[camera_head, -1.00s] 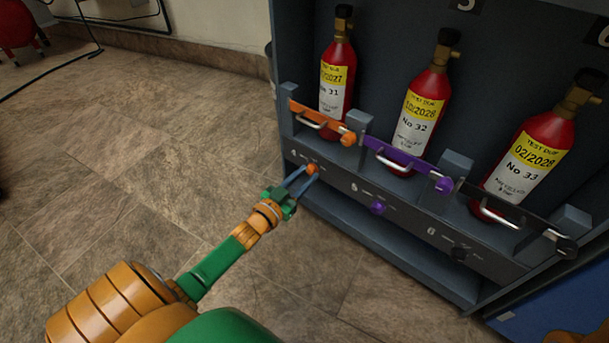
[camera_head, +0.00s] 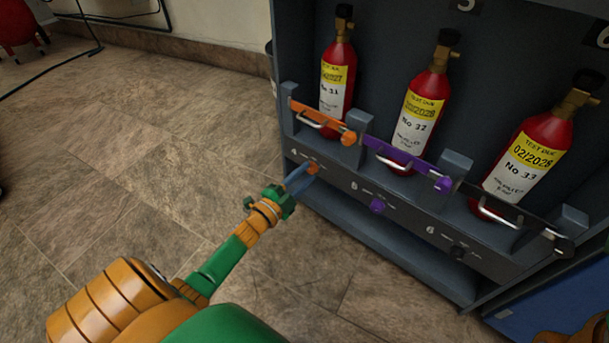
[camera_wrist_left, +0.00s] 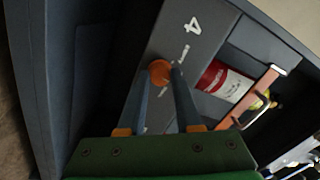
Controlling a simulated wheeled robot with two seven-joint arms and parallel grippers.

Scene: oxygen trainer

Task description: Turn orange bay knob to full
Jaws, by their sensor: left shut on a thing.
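The orange bay knob (camera_head: 313,168) sits on the grey front panel under the orange latch bar, beside the number 4. It also shows in the left wrist view (camera_wrist_left: 160,71), between my fingertips. My left gripper (camera_head: 309,171) is shut on this knob, its two blue-grey fingers on either side of it. The fingers hide part of the knob, and I cannot read its setting. In the left wrist view the number 4 (camera_wrist_left: 192,25) on the panel looks turned. My right gripper is not in view.
Red cylinders No 31 (camera_head: 338,85), No 32 (camera_head: 421,110) and No 33 (camera_head: 527,160) stand in the rack. An orange bar (camera_head: 318,120), a purple bar (camera_head: 398,158) and a black bar cross in front. A purple knob (camera_head: 377,207) and a black knob (camera_head: 458,253) are further right.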

